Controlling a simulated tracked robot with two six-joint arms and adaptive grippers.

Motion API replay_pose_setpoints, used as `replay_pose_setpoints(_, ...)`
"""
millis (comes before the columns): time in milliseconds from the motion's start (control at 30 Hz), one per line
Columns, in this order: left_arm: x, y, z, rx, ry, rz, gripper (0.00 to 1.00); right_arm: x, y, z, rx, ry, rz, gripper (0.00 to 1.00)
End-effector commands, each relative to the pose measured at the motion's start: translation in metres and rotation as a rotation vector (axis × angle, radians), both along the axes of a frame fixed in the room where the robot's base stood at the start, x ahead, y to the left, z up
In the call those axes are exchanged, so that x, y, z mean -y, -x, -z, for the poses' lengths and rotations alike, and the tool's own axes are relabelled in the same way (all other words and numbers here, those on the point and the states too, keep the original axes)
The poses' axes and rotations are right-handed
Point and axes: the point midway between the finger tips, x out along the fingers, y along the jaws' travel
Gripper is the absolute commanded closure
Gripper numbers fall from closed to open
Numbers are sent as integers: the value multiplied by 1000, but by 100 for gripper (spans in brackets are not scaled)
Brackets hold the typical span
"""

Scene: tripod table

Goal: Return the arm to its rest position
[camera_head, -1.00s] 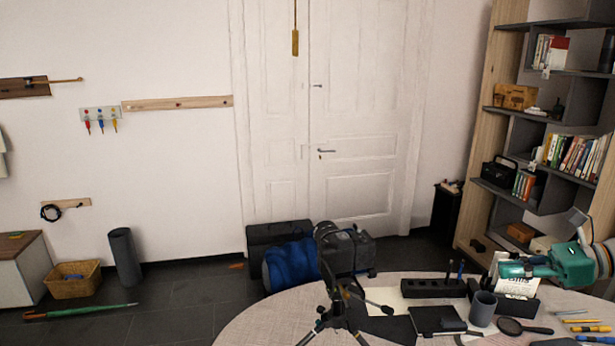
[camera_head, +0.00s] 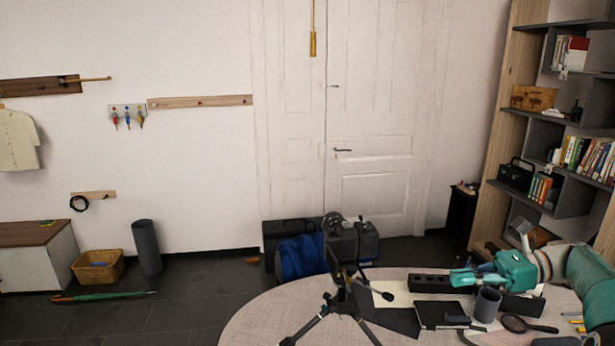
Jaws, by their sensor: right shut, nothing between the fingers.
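My right arm comes in from the right edge in the head view, teal and white. Its right gripper (camera_head: 463,277) is shut and empty, above the back right of the round table (camera_head: 258,318). It is just behind a dark grey cup (camera_head: 487,304) and close to a black organiser box (camera_head: 429,284); I cannot tell whether it touches anything. A black camera on a tripod (camera_head: 345,245) stands upright at the table's left part, apart from the gripper. My left gripper is not in view.
A black notebook (camera_head: 440,315), a magnifying glass (camera_head: 514,324) and pens lie on the table's right half. A shelf (camera_head: 540,115) with books stands behind the arm at the right. The table's left side is bare.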

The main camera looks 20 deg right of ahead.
Motion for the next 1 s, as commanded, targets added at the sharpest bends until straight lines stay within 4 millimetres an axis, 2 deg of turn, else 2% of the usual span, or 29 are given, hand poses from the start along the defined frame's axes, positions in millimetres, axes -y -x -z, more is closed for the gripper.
replay_pose_setpoints(33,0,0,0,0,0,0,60,-19,-11,11,-22,-35,-52,100)
replay_pose_setpoints(167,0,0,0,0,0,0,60,-69,-39,47,-106,-98,-157,100)
replay_pose_setpoints(267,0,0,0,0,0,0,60,-124,-60,90,-194,-114,-240,100)
replay_pose_setpoints(300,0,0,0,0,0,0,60,-147,-65,110,-228,-106,-272,100)
replay_pose_setpoints(367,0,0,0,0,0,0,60,-183,-69,140,-273,-81,-320,100)
replay_pose_setpoints(400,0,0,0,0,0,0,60,-206,-68,160,-299,-56,-352,100)
replay_pose_setpoints(467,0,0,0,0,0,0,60,-240,-63,190,-332,-8,-406,100)
replay_pose_setpoints(500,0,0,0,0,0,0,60,-262,-56,211,-348,30,-444,100)
replay_pose_setpoints(567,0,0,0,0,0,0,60,-294,-42,241,-365,97,-508,100)
replay_pose_setpoints(600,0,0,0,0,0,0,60,-313,-29,262,-367,148,-553,100)
replay_pose_setpoints(667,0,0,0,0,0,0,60,-339,-5,292,-359,233,-629,100)
replay_pose_setpoints(733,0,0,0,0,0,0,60,-365,27,326,-325,343,-734,100)
replay_pose_setpoints(833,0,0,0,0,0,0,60,-389,83,373,-215,520,-913,100)
replay_pose_setpoints(900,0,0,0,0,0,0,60,-394,118,400,-95,635,-1040,100)
replay_pose_setpoints(1000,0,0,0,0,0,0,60,-392,155,427,121,776,-1193,100)
